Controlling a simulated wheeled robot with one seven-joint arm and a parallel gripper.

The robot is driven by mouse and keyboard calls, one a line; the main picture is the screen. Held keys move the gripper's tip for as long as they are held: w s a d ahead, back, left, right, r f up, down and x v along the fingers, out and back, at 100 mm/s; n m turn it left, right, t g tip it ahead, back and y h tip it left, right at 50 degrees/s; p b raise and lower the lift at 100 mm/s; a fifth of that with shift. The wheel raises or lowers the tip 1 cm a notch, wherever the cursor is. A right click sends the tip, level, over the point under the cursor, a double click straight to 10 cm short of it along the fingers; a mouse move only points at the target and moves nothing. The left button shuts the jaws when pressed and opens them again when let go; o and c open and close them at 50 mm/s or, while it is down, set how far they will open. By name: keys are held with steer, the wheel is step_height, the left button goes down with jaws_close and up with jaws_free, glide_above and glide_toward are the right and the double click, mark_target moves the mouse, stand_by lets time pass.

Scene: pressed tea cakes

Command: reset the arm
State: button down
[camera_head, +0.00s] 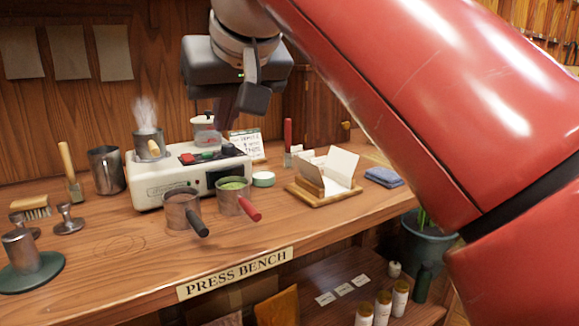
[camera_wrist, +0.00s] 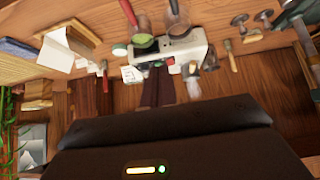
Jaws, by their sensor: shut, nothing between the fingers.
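My gripper (camera_head: 224,112) hangs in the air above the back of the press bench, over the white steaming machine. Its fingers are shut with nothing between them and touch nothing that I can see. My red arm crosses the right side of the head view. In the wrist view the bench appears upside down along the top, with the dark gripper housing filling the bottom.
Below stand the white machine (camera_head: 156,187), a steaming metal cup (camera_head: 150,135), a metal cup with a black handle (camera_head: 177,208) and one with green contents (camera_head: 235,186). A wooden stand with cards (camera_head: 325,198) and a blue cloth (camera_head: 384,177) lie right. The front left bench is partly bare.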

steer(key=s+d+f+m+h, duration=0.1)
steer(key=s+d+f+m, duration=0.1)
steer(key=s+d+f, duration=0.2)
steer(key=s+d+f+m+g+h, duration=0.1)
steer(key=s+d+f, duration=0.3)
steer(key=d+f, duration=0.7)
steer(key=s+d+f+m+h, duration=0.2)
steer(key=d+f, duration=0.6)
steer(key=f, duration=1.2)
steer(key=shift+s+d+f+m+g, duration=0.25)
steer(key=shift+s+m, duration=0.35)
steer(key=shift+s, duration=0.45)
